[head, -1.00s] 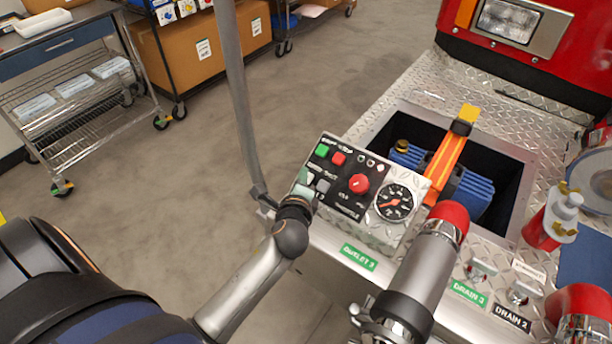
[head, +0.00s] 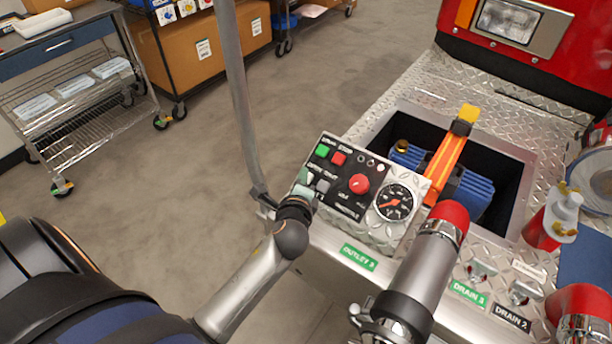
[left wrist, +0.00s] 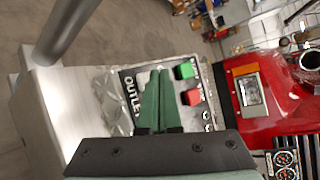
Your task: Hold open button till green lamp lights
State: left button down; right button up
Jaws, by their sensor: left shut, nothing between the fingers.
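The control panel (head: 340,215) is tilted on the truck's bumper. It has a green button (head: 322,150), a red button (head: 338,159), a red knob (head: 358,184) and a row of small lamps (head: 371,164); I cannot make out a lit green one. Two pale buttons sit lower left, one (head: 322,186) clearly showing. My left gripper (head: 304,191) is shut and empty, its tips at these buttons; I cannot tell whether they touch. In the left wrist view, the green fingers (left wrist: 155,97) lie over the panel beside the green button (left wrist: 184,71) and red button (left wrist: 193,97). My right gripper is out of view.
A pressure gauge (head: 394,203) sits right of the knob. A grey pole (head: 240,100) rises left of the panel. A red-ended pipe (head: 425,265) stands in front. An open well with a blue pump (head: 475,190) and orange lever (head: 444,168) lies behind.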

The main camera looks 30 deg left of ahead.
pick_arm(q)
jog(key=shift+w+f, duration=0.25)
jog(key=shift+f, duration=0.1)
jog(key=shift+w+f+b, duration=0.2)
jog(key=shift+f+b, duration=0.15)
jog(key=shift+f, duration=0.15)
dwell(2.3)
dwell(1.3)
jog(key=shift+s+r+p, duration=0.45)
jog(key=shift+r+p, duration=0.4)
jog(key=shift+p, duration=0.2)
jog(key=s+r+p, duration=0.1)
jog(key=r+p, duration=0.2)
jog(key=s+r+p, duration=0.1)
jog(key=shift+s+a+r+p, duration=0.1)
jog(key=shift+s+r+p, duration=0.05)
jog(key=shift+s+p, duration=0.2)
